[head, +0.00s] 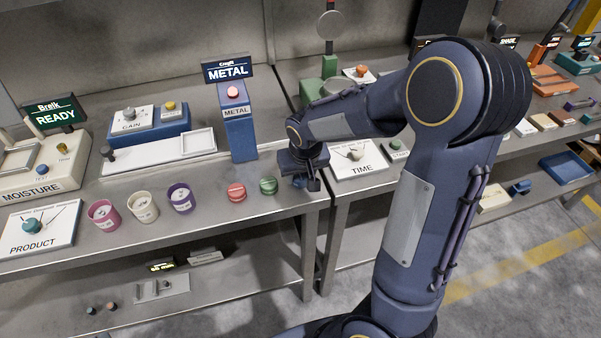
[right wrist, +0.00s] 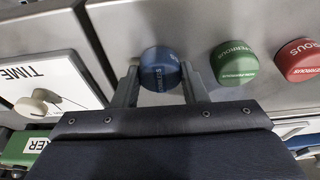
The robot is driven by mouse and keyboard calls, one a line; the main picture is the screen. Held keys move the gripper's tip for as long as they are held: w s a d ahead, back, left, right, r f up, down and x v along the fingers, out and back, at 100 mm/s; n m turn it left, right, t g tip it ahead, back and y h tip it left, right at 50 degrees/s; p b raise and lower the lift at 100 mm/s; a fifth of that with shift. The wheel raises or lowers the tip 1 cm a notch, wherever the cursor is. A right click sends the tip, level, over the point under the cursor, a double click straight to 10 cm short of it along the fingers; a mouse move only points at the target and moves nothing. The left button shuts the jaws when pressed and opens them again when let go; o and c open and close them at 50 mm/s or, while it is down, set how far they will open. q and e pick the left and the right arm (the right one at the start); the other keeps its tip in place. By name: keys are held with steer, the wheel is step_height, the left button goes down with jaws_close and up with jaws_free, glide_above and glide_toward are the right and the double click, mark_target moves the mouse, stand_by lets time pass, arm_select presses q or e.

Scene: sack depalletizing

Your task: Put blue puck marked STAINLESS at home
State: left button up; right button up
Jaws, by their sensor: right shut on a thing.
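The blue puck (right wrist: 160,69), with a partly readable label on top, is between the two fingers of my right gripper (right wrist: 160,84), which is shut on it. In the head view my right gripper (head: 310,184) points down at the front edge of the bench, right of the green puck, and the blue puck is hidden there. A green puck (head: 268,186) and a red puck (head: 237,192) lie in line to the left. I cannot tell whether the blue puck touches the bench. My left gripper is not in view.
A METAL stand (head: 238,130) with a pink button rises behind the pucks. Several cups, such as the purple one (head: 180,198), stand further left. A TIME dial panel (head: 362,158) is on the neighbouring bench at right. A white tray (head: 160,153) lies behind the cups.

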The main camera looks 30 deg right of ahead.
steer(key=o, duration=1.1)
steer(key=shift+r, duration=0.1)
steer(key=v, duration=0.7)
steer(key=shift+s+r+p, duration=0.1)
steer(key=shift+r+p, duration=0.2)
steer(key=shift+p, duration=0.05)
steer(key=s+a+r+y, duration=0.1)
steer(key=s+a, duration=0.1)
steer(key=s, duration=0.4)
steer(key=s+a+r+t+y, duration=0.1)
steer(key=s+a+y, duration=0.1)
steer(key=s, duration=0.5)
steer(key=s+a+r+n+t+y, duration=0.1)
steer(key=s+a, duration=0.1)
steer(key=s, duration=0.4)
steer(key=shift+s+a+r+y+p, duration=0.3)
steer(key=shift+a+r+p, duration=0.05)
steer(key=shift+a+r, duration=0.05)
